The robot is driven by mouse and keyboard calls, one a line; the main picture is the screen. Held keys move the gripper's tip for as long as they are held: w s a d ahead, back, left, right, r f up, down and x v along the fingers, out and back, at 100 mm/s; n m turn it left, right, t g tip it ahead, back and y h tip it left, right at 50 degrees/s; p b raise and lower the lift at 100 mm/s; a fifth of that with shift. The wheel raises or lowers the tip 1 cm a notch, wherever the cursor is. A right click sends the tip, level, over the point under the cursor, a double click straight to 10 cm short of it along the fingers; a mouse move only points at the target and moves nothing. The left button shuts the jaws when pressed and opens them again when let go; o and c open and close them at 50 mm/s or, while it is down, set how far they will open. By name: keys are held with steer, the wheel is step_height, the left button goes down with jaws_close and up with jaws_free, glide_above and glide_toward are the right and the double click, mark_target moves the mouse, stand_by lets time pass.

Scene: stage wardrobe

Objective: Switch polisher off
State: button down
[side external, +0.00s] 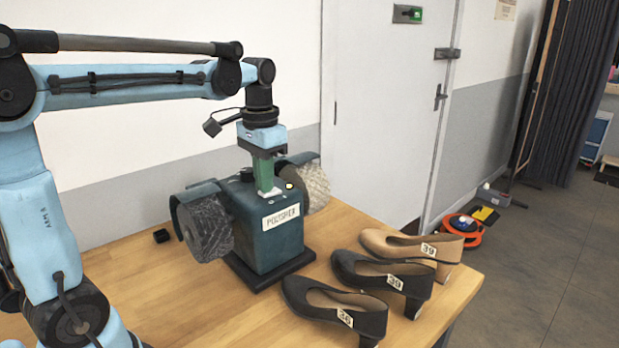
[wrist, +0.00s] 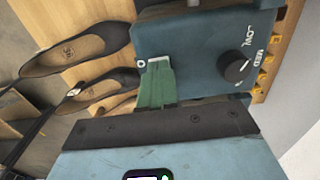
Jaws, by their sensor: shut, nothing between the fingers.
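The polisher (side external: 268,235) is a dark teal box on a black base on the wooden table, with a "POLISHER" label on its front. A dark brush wheel (side external: 205,228) is on its left and a pale wheel (side external: 312,186) on its right, under hoods. My gripper (side external: 268,190) points down with green fingers shut and empty, at the polisher's top. In the wrist view the fingertips (wrist: 157,68) are at a small pale part beside a round "O" mark (wrist: 141,63); the fingers partly hide it, and contact is unclear. A black dial (wrist: 237,68) marked LOW and MED is beside them.
Several heeled shoes with number tags stand at the table's right: a tan one (side external: 410,247), a dark one (side external: 382,277) and a black one (side external: 335,310). The table's front left is clear.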

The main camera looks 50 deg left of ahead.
steer(key=shift+f, duration=0.25)
steer(key=shift+r, duration=2.55)
steer(key=shift+s+d+f, duration=0.15)
steer(key=shift+d+f, duration=0.1)
steer(key=shift+d, duration=0.1)
steer(key=s+d+f+t, duration=0.6)
steer(key=d+f+t, duration=0.1)
steer(key=f, duration=0.3)
steer(key=shift+d+f, duration=0.2)
steer(key=shift+d, duration=0.7)
